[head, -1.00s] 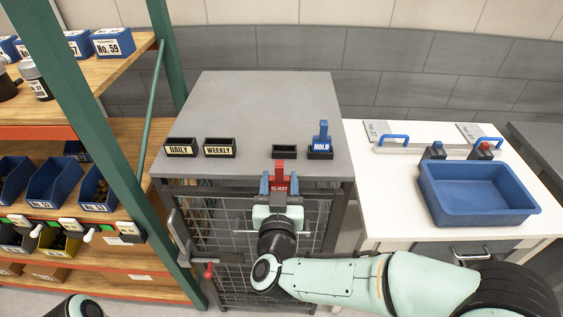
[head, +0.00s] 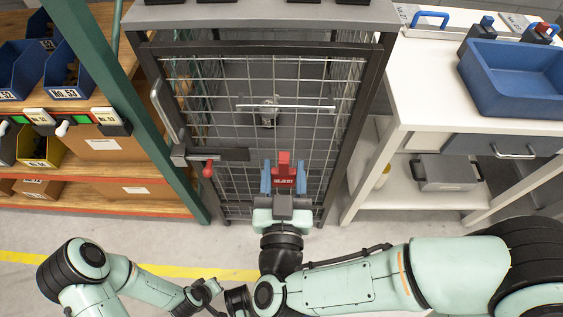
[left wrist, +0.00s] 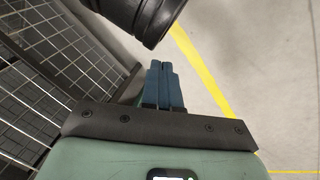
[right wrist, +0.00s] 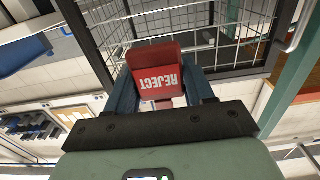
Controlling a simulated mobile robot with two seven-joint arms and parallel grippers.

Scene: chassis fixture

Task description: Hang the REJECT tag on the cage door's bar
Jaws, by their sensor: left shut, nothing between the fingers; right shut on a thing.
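The red REJECT tag (head: 284,178) is held between the blue fingers of my right gripper (head: 284,181). It also shows in the right wrist view (right wrist: 158,72), its lettering upside down there. The cage door (head: 240,140) is wire mesh in a dark frame. Its pale horizontal bar (head: 286,108) crosses the upper middle, above the tag in the head view. The tag appears apart from the bar, in front of the mesh. My left gripper (left wrist: 164,86) is shut and empty, low beside the cage, near a dark arm link.
A latch handle (head: 210,155) with a red knob (head: 208,170) is at the door's left. A shelf rack with a green post (head: 125,115) stands left. A white table (head: 430,80) with a blue tray (head: 515,85) stands right. Floor before the cage is open.

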